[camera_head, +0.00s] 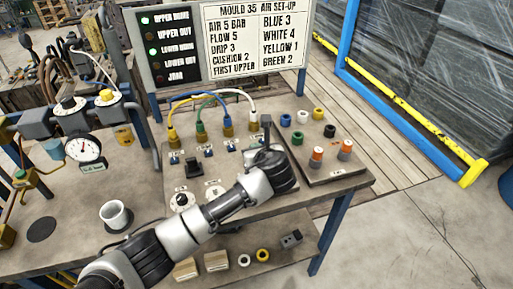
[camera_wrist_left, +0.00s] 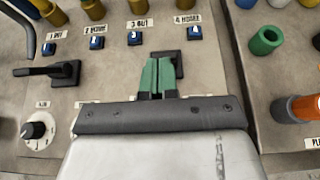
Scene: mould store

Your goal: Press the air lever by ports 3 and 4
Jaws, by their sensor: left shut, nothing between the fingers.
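My left gripper (camera_head: 268,151) is over the right part of the air panel. In the left wrist view its green fingers (camera_wrist_left: 158,76) are closed together and empty. Just past the fingertips is the black base of the lever by ports 3 and 4 (camera_wrist_left: 176,58), below the labels "3 out" (camera_wrist_left: 140,23) and "4 home" (camera_wrist_left: 187,19). The fingers overlap this base and hide much of that lever; I cannot tell whether they touch it. The other black lever (camera_wrist_left: 45,72), by ports 1 and 2, lies to the left. It also shows in the head view (camera_head: 193,168). My right gripper is not in view.
Hoses loop between the brass ports (camera_head: 200,138) behind the levers. Coloured caps (camera_head: 318,113) and orange-topped plugs (camera_head: 345,147) stand on the right. A dial (camera_wrist_left: 38,130) is in front of the left lever. A gauge (camera_head: 84,149) and white cup (camera_head: 115,214) stand left.

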